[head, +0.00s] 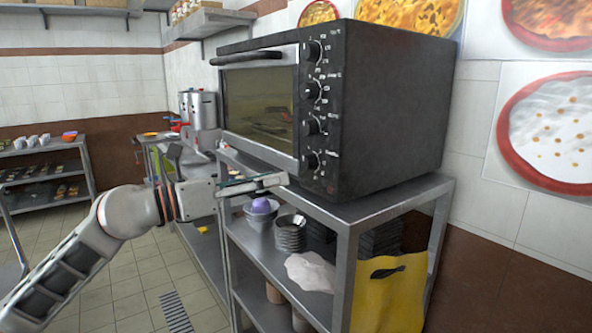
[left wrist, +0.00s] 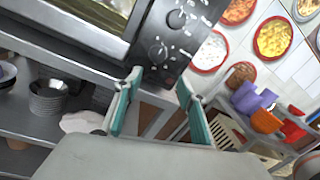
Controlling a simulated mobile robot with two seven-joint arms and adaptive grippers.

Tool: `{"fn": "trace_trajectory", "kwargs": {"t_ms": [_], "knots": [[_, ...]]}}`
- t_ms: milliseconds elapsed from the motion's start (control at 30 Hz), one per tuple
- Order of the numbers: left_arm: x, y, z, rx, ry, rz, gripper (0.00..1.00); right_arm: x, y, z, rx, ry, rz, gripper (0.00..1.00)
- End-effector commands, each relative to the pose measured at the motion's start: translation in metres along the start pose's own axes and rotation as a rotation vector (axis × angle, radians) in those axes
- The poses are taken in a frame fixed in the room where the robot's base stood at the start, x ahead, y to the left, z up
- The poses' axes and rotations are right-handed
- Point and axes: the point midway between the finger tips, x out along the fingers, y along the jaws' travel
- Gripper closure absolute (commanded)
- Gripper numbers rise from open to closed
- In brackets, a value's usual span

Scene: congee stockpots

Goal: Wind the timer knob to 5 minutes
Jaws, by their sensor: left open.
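A black oven (head: 380,110) with a glass door stands on a steel shelf unit. Its front panel carries a column of black knobs, from the top knob (head: 312,51) to the bottom knob (head: 313,160). Which one is the timer is too small to read. My left gripper (head: 275,181) is level, below and left of the bottom knob, in front of the oven's lower edge. In the left wrist view my left gripper (left wrist: 160,80) is open and empty; a lower knob (left wrist: 158,50) lies just beyond the fingertips, apart from them, and another knob (left wrist: 177,18) sits above it.
The steel shelf unit (head: 395,203) holds stacked bowls (head: 290,235), a white cloth (head: 311,272) and a yellow bag (head: 388,300) below the oven. The oven door handle (head: 246,58) sticks out at the upper left. Open tiled floor lies to the left.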

Motion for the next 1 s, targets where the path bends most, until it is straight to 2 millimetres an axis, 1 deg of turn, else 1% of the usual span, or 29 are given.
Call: {"fn": "trace_trajectory", "kwargs": {"t_ms": [33,100,200,267,600,700,833,1000], "knots": [[-0.001,0.003,0.008,0.046,0.011,0.019,0.60,0.000,0.000,0.000,-0.001,0.000,0.000,0.60],[-0.002,0.005,0.015,0.086,0.020,0.038,0.60,0.000,0.000,0.000,-0.001,0.000,0.000,0.60],[0.001,0.007,0.019,0.108,0.025,0.049,0.60,0.000,0.001,-0.001,-0.001,0.002,0.001,0.60],[0.005,0.008,0.019,0.109,0.026,0.051,0.60,0.000,0.001,-0.002,-0.001,0.003,0.001,0.60],[0.056,0.009,0.019,0.106,0.024,0.047,0.60,-0.001,0.002,-0.007,0.001,0.010,0.002,0.60],[0.066,0.010,0.018,0.105,0.023,0.048,0.60,-0.001,0.002,-0.006,0.002,0.009,0.001,0.60],[0.074,0.010,0.017,0.106,0.024,0.048,0.60,-0.001,0.001,-0.005,0.002,0.008,0.000,0.60],[0.076,0.011,0.017,0.107,0.024,0.049,0.60,-0.001,0.000,-0.005,0.003,0.007,-0.001,0.60]]}}
